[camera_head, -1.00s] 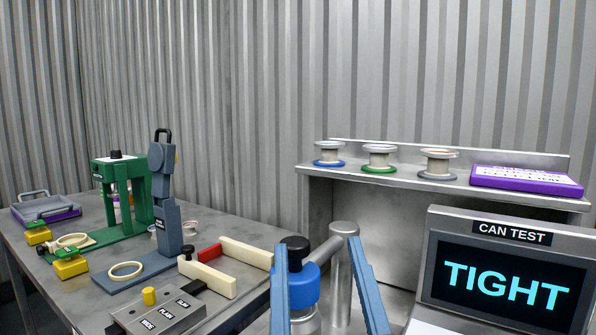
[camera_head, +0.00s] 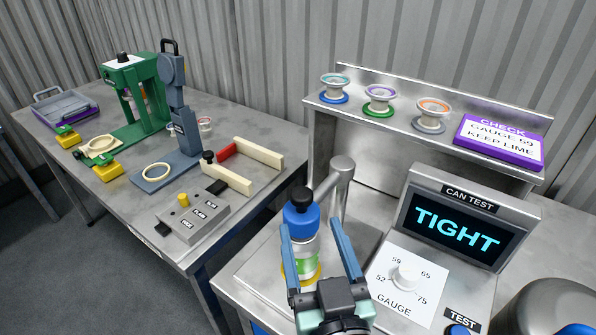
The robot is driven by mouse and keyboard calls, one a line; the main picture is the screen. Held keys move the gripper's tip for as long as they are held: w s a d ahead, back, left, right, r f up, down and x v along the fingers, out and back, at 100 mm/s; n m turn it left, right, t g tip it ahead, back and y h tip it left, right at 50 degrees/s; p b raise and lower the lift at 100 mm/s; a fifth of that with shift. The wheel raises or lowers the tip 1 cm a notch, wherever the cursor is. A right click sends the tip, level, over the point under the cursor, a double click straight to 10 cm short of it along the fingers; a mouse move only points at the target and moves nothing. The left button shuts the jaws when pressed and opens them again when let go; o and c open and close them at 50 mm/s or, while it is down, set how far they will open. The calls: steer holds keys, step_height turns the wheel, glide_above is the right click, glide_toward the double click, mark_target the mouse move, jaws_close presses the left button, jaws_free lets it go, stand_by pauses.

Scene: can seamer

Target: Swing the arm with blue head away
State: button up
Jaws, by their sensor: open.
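The blue head (camera_head: 301,219) with a black knob (camera_head: 302,196) on top hangs at the end of a grey swing arm (camera_head: 330,184), which runs to a grey post (camera_head: 342,188). The head sits over a can with a green and white label (camera_head: 306,262), on a yellow ring (camera_head: 290,274) at the test stand. My gripper (camera_head: 309,232) is open, its two blue fingers pointing away from me, in front of the head and can in the picture. I cannot tell whether either finger touches them. The fingers and palm hide part of the can.
The test screen (camera_head: 457,229) reads TIGHT, beside a gauge dial (camera_head: 404,277). A shelf behind holds three spools (camera_head: 380,100) and a purple sign (camera_head: 500,142). The left table carries a green press (camera_head: 140,100), a grey seamer (camera_head: 180,110) and a button box (camera_head: 193,217).

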mark_target(300, 190)
steer(key=p+x, duration=0.2)
steer(key=x, duration=0.9)
steer(key=shift+w+a, duration=0.1)
jaws_close()
stand_by(1.1)
